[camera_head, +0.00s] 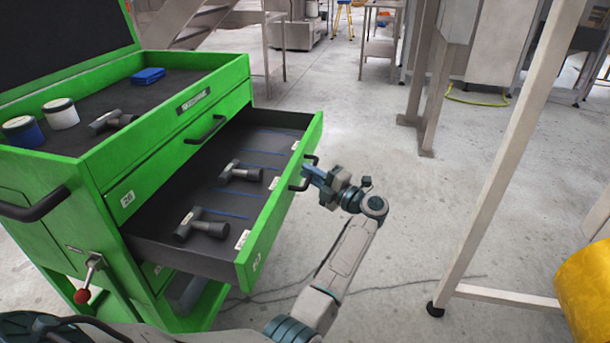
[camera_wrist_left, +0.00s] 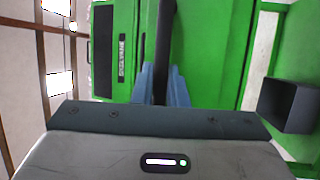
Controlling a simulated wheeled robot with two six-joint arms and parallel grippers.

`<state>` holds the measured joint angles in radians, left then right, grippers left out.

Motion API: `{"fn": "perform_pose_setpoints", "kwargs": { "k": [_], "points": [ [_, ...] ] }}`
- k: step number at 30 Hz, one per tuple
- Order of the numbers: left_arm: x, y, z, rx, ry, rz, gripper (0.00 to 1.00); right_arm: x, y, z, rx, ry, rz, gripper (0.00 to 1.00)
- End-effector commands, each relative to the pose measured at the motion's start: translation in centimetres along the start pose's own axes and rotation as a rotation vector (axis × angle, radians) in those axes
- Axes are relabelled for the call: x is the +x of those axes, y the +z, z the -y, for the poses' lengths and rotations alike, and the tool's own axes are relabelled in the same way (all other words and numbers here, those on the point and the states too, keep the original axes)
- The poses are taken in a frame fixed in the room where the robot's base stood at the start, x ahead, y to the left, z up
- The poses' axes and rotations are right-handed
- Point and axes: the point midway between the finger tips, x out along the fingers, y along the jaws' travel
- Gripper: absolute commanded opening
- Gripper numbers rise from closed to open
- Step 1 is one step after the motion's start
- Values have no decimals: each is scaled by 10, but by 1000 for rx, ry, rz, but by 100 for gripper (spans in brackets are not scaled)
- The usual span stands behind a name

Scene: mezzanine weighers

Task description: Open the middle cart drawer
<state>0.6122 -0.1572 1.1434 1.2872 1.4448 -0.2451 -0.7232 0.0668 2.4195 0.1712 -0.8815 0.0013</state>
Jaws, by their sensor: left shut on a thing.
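The green cart (camera_head: 150,150) stands at the left of the head view. Its middle drawer (camera_head: 262,232) is pulled well out, with its dark inside showing. My left gripper (camera_head: 308,176) is shut on the black bar handle (camera_head: 311,158) on the drawer's green front. In the left wrist view, the blue fingers (camera_wrist_left: 162,85) lie on either side of the dark handle (camera_wrist_left: 166,40), with the green front behind. My right gripper is not in view.
Hammers (camera_head: 241,172) and blue strips lie in the open drawer. The cart's top holds two lidded jars (camera_head: 60,113), a hammer (camera_head: 112,120) and a blue item (camera_head: 148,76). A pale frame post (camera_head: 500,170) and a yellow object (camera_head: 585,290) stand right. Floor between is mostly clear.

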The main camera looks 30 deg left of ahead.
Motion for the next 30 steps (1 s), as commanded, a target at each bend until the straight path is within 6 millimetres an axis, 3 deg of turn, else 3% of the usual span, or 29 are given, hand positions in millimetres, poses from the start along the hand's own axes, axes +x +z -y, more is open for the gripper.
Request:
{"fn": "perform_pose_setpoints", "kwargs": {
  "k": [15, 16, 19, 30],
  "points": [
    [-4, 2, -1, 0, -1, 2, 0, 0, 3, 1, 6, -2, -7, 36],
    [-4, 2, -1, 0, -1, 2, 16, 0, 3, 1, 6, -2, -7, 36],
    [-4, 2, -1, 0, 0, 2, 34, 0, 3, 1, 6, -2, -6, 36],
    [-11, 2, 0, 0, -2, 2, 34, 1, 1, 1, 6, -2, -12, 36]
  ]
}}
